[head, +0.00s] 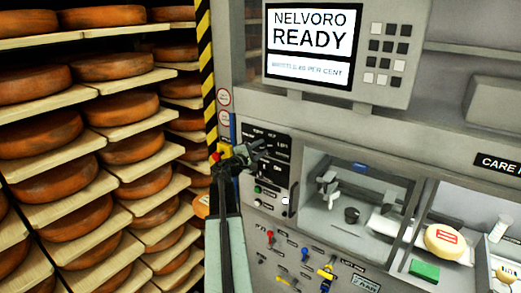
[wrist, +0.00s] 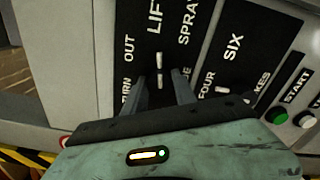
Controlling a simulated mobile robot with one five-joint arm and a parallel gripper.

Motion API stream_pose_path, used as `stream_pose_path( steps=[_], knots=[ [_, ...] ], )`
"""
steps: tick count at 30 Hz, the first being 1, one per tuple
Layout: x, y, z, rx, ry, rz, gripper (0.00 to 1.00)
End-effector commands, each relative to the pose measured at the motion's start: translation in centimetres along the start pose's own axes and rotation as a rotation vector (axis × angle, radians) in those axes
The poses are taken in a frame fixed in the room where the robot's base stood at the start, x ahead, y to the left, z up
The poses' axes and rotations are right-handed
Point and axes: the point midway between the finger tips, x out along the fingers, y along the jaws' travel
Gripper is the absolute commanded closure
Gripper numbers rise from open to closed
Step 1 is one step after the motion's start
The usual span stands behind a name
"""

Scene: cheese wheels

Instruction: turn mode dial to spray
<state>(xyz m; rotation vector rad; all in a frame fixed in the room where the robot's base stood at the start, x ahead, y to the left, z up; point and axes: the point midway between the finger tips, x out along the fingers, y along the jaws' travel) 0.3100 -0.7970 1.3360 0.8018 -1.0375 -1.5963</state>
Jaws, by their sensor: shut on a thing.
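The mode dial (wrist: 159,66) is on a black panel in the wrist view, mostly dark with a white pointer mark. The mark points up toward the word LIFT. The label SPRAY (wrist: 187,22) is to its right and TURN OUT to its left; a lower label is partly hidden. My gripper (wrist: 160,88) has one finger on each side of the dial and is shut on it. In the head view my gripper (head: 257,150) is at the black control panel (head: 277,188) and hides much of it, including the dial.
A second dial panel with FOUR and SIX (wrist: 233,46) is just to the right, then a green START button (wrist: 277,116). A screen (head: 312,40) reads NELVORO READY. Shelves of cheese wheels (head: 134,107) stand left. Several coloured levers (head: 305,255) are below.

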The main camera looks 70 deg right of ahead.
Motion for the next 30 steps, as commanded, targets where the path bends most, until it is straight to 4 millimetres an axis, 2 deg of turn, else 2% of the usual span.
stream_pose_path(
  steps=[18, 30],
  knots=[
    [0.13, 0.12, -0.05, 0.482, 0.002, 0.005, 1.00],
    [0.16, 0.14, -0.03, 0.617, 0.003, 0.005, 1.00]
  ],
)
